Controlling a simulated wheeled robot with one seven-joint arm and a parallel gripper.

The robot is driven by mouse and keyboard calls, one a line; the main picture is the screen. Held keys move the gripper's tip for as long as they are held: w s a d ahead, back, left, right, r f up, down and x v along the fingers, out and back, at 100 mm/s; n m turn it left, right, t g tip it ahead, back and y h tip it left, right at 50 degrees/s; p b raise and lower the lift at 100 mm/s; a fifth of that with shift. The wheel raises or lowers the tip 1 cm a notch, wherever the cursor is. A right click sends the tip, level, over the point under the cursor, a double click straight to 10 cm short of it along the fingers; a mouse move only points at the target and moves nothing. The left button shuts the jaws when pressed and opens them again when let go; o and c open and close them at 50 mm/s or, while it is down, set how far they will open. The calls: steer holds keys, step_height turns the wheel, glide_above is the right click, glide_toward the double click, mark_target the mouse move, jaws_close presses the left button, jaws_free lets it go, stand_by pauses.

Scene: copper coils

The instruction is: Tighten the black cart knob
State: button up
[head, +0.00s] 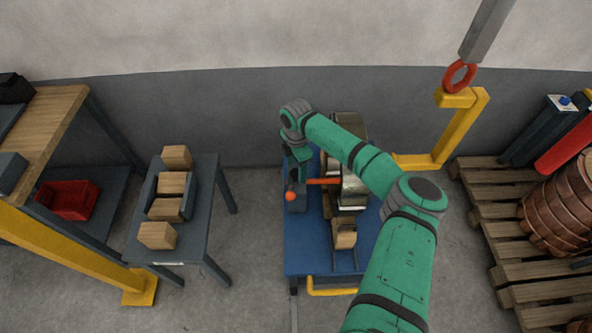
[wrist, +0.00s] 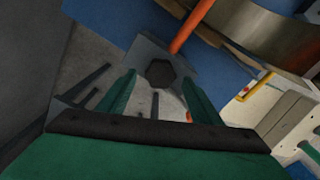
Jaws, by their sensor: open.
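The black knob (wrist: 159,72) shows in the wrist view as a dark six-sided head on a grey block (wrist: 146,52). My gripper (wrist: 160,80) is open, with one green finger on each side of the knob. The fingers look apart from it; how far their tips are from it in depth I cannot tell. In the head view my gripper (head: 298,172) points down over the left side of the blue cart (head: 306,258), above the grey block. The knob cannot be made out in the head view.
An orange rod (wrist: 190,27) runs close beside the knob; its ball end (head: 290,196) shows in the head view. A metal coil (head: 353,188) and wooden blocks (head: 344,238) sit on the cart. A table with boxes (head: 190,240) stands left, a pallet (head: 497,228) right.

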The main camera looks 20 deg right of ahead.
mark_target(295, 173)
step_height(295, 173, up, 9)
steer(key=shift+f, duration=0.15)
steer(key=shift+a, duration=0.15)
stand_by(0.5)
